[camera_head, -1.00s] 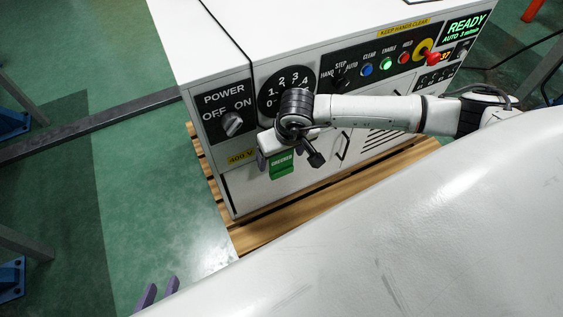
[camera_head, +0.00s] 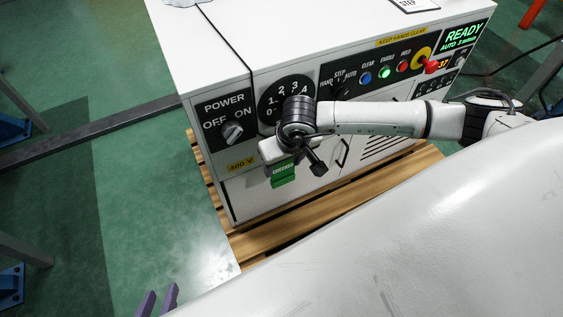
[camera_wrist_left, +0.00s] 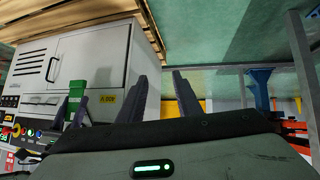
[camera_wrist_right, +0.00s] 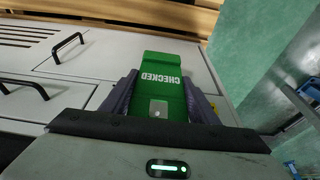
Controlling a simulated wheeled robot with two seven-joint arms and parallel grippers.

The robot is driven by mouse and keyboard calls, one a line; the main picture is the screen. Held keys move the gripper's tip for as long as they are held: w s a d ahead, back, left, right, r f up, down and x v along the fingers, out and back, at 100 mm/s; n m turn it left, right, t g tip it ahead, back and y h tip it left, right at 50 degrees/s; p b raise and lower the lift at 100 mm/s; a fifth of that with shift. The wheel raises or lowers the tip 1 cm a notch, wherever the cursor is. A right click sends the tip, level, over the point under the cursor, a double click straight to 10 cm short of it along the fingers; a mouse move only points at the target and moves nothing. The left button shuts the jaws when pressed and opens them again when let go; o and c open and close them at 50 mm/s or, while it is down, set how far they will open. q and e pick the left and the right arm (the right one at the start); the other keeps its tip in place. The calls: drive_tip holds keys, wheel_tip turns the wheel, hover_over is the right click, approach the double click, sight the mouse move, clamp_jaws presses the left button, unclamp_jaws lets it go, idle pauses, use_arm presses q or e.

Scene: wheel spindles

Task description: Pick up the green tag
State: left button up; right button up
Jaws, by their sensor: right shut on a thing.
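The green tag (camera_head: 283,175), lettered CHECKED, shows in the head view below my right wrist, in front of the white cabinet's face. In the right wrist view the tag (camera_wrist_right: 162,85) sits between the purple fingers of my right gripper (camera_wrist_right: 160,100), which is shut on it. The right gripper (camera_head: 278,162) is partly hidden by its own arm in the head view. My left gripper (camera_head: 158,300) is at the lower left, fingers apart and empty. The left wrist view shows a green piece (camera_wrist_left: 77,85) beyond its left finger, likely the tag.
The white cabinet (camera_head: 340,35) has a POWER switch (camera_head: 233,132), a numbered dial (camera_head: 285,95), coloured buttons and a red stop knob (camera_head: 432,66). It stands on a wooden pallet (camera_head: 262,242). Green floor (camera_head: 130,190) lies free to the left.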

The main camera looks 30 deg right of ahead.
sight(282, 176)
wheel_tip(282, 176, up, 6)
drive_tip(key=p, duration=0.1)
drive_tip(key=s+a, duration=0.1)
drive_tip(key=s, duration=1.8)
